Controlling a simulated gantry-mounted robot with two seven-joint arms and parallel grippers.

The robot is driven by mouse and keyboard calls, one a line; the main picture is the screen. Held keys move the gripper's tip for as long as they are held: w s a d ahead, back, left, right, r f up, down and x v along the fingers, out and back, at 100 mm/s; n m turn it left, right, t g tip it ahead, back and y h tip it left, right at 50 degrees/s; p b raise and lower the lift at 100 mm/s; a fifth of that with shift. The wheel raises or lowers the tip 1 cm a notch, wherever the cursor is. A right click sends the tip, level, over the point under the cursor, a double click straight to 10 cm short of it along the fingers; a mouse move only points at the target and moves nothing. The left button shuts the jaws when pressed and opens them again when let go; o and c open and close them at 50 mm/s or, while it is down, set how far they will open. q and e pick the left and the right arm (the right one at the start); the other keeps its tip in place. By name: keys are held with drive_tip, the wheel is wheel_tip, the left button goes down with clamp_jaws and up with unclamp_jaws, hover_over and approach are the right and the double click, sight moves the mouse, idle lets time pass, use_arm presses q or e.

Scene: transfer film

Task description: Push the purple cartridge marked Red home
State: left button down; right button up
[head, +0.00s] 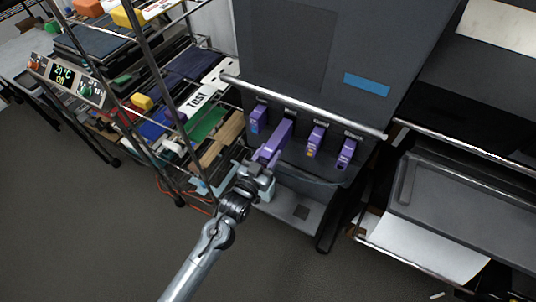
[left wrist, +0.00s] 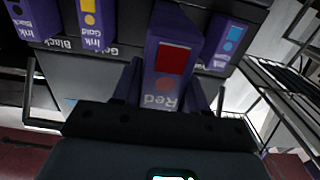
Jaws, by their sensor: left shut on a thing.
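The purple cartridge marked Red (head: 281,134) stands in the printer's front row and sticks out farther than its neighbours in the head view. In the left wrist view the Red cartridge (left wrist: 170,62) shows a red square, a red dot and the word Red. The slot's inside is hidden. My right gripper is not in view.
Beside it sit a blue-marked cartridge (head: 259,116), the Gold cartridge (head: 316,140) and the Black cartridge (head: 346,154). A grey bar (head: 300,104) runs above the row. A wire rack (head: 150,70) with boxes stands left; a dark tray (head: 470,205) is at right.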

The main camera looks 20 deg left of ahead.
sight(275, 143)
use_arm(q)
drive_tip(key=shift+r+p, duration=0.15)
drive_tip(key=shift+p, duration=0.2)
idle(0.3)
drive_tip(key=shift+w, duration=0.15)
idle(0.4)
drive_tip(key=shift+w+d+b, duration=0.15)
drive_tip(key=shift+w+b, duration=0.1)
drive_tip(key=shift+w, duration=0.85)
drive_tip(key=shift+w+d+b, duration=0.15)
drive_tip(key=shift+w+b, duration=0.1)
drive_tip(key=shift+w, duration=0.85)
drive_tip(key=shift+w, duration=0.2)
drive_tip(key=shift+w+d+b, duration=0.15)
drive_tip(key=shift+w+b, duration=0.25)
drive_tip(key=shift+w, duration=0.7)
drive_tip(key=shift+w+d+b, duration=0.1)
drive_tip(key=shift+w+b, duration=0.3)
drive_tip(key=shift+w, duration=0.7)
drive_tip(key=shift+w, duration=0.35)
